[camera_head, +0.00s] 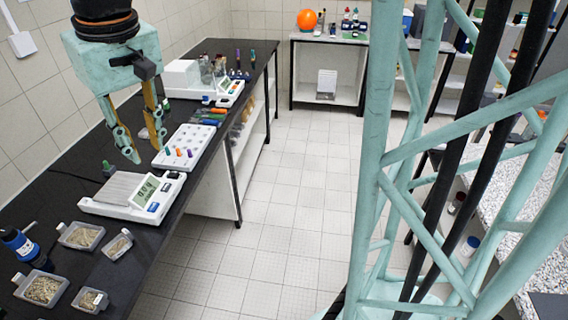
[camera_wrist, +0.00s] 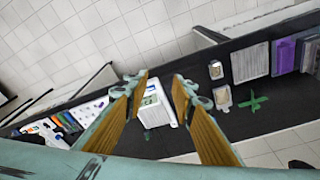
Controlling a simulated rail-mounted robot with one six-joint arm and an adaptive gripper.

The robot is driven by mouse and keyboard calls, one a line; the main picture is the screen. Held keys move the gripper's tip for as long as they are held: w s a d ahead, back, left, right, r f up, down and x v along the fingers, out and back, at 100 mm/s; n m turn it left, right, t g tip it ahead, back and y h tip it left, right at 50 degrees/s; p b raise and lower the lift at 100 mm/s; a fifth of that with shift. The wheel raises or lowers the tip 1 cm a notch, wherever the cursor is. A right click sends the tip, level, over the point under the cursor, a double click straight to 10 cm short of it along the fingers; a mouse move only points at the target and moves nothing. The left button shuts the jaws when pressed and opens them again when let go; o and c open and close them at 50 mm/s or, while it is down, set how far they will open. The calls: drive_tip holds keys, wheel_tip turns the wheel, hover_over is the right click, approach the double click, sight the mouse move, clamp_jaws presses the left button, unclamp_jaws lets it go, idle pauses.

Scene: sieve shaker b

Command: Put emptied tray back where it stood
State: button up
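My gripper (camera_head: 140,155) is open and points down above the bench, over and behind the nearer balance (camera_head: 150,200). Its two fingers stand well apart in the wrist view (camera_wrist: 153,85), with nothing between the tips; the balance (camera_wrist: 155,108) lies below the gap. Several small clear trays stand in the head view's lower left: one at the back (camera_head: 80,236), one beside it (camera_head: 118,246), one front left (camera_head: 42,289) and one front right (camera_head: 90,300). All seem to hold grainy material. I cannot tell which tray is the emptied one.
A white rack (camera_head: 186,147) with coloured pieces stands behind the balance. A second balance (camera_head: 228,92) is farther back. A blue bottle (camera_head: 22,246) stands left of the trays. The wrist view shows a green cross (camera_wrist: 252,103) on the dark bench and a purple block (camera_wrist: 284,56).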

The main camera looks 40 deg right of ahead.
drive_tip(key=s+d+r, duration=0.1)
drive_tip(key=s+d, duration=0.1)
drive_tip(key=s, duration=0.7)
drive_tip(key=s+d+r+t, duration=0.1)
drive_tip(key=s+r, duration=0.1)
drive_tip(key=s, duration=0.8)
drive_tip(key=s+d+r+m, duration=0.1)
drive_tip(key=s+d+r, duration=0.1)
drive_tip(key=s, duration=0.7)
drive_tip(key=shift+s+d+t, duration=0.2)
drive_tip(key=shift+d+t, duration=0.15)
drive_tip(key=shift+t, duration=0.05)
drive_tip(key=shift+w, duration=0.1)
wheel_tip(320, 180, down, 7)
drive_tip(key=b, duration=0.7)
drive_tip(key=shift+f+b, duration=0.2)
drive_tip(key=shift+b, duration=0.2)
